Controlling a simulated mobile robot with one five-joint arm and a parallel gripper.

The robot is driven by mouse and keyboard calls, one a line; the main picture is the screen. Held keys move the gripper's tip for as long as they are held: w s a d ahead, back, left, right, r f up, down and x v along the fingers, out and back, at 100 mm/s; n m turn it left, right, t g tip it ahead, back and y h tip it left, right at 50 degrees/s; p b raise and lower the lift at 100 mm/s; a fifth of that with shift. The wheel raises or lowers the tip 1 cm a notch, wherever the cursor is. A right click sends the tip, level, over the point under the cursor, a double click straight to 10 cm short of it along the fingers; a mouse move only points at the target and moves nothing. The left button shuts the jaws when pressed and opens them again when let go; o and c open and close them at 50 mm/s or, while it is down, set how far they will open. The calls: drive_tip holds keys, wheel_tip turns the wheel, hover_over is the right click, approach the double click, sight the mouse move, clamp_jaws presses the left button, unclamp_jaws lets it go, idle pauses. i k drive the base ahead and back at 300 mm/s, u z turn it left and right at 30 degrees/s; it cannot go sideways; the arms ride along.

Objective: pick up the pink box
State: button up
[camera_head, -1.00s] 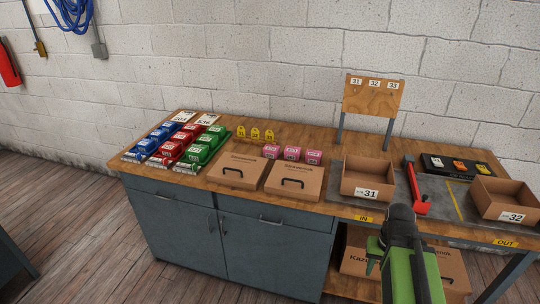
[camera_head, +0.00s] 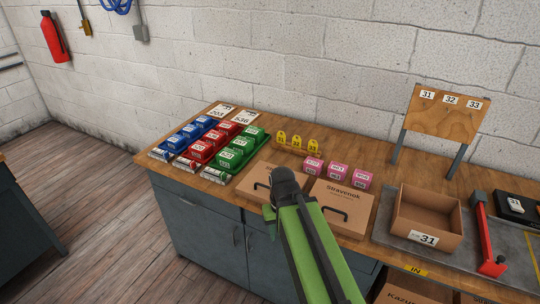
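Three small pink boxes with white labels stand in a row on the wooden bench: a left one (camera_head: 313,164), a middle one (camera_head: 338,171) and a right one (camera_head: 361,179). They stand apart behind two flat brown cartons. My gripper (camera_head: 277,196) shows in front of the left carton, to the left of and nearer than the pink boxes. The dark wrist and green arm hide most of it, so its opening does not show. No pink box is seen in it.
Yellow tags (camera_head: 297,141) stand behind. Blue (camera_head: 202,129), red (camera_head: 214,141) and green (camera_head: 243,148) bins are left. An open box marked 31 (camera_head: 427,219) and a red-handled tool (camera_head: 487,235) are right.

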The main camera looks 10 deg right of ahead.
sight(312, 165)
drive_tip(key=u, duration=0.6)
drive_tip(key=i, duration=1)
drive_tip(key=u, duration=0.4)
